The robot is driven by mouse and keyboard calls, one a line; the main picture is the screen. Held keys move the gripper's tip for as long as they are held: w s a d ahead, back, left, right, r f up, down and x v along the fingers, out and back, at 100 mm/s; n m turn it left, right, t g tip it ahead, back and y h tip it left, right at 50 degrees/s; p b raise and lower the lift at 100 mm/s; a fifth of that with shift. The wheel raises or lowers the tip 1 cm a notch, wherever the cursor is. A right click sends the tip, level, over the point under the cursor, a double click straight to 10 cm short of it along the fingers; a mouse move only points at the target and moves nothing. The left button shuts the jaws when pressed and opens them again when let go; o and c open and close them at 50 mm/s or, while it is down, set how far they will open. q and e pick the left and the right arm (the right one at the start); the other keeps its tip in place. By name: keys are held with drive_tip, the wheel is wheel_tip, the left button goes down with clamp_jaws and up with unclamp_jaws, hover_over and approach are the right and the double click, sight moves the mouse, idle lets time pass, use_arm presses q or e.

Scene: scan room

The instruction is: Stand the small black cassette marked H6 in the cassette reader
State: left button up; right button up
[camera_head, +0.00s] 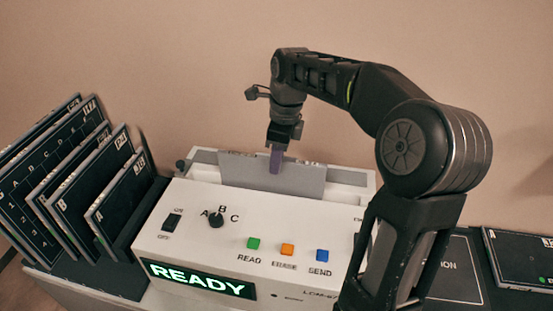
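The white cassette reader (190,215) stands in the middle, its display lit with READY. A flat grey panel (308,181), which looks like the plain side of a cassette, stands upright in the slot along the reader's back. No H6 mark can be read on it. My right gripper (276,160) points down over the panel's top edge, a little left of its middle. One purplish finger lies against the near face; the other finger is hidden behind. The gripper appears shut on the panel. The panel's lower edge is hidden in the slot. My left gripper is out of view.
A rack (135,235) at the left holds several leaning black cassettes of different sizes. The reader's front has a knob (216,220), a switch and colored buttons. At the right lie a dark outlined mat (457,270) and another black cassette (525,262). My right forearm hides the reader's right end.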

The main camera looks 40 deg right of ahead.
drive_tip(key=o, duration=0.4)
drive_tip(key=shift+d+r, duration=0.1)
drive_tip(key=shift+r, duration=0.45)
drive_tip(key=r, duration=0.4)
drive_tip(key=shift+s+d, duration=0.1)
drive_tip(key=shift+s, duration=0.15)
wheel_tip(320, 180, up, 2)
drive_tip(key=shift+s+p, duration=0.1)
drive_tip(key=shift+p, duration=0.55)
drive_tip(key=shift+s+d+r, duration=0.1)
drive_tip(key=shift+r, duration=0.3)
drive_tip(key=shift+f, duration=0.1)
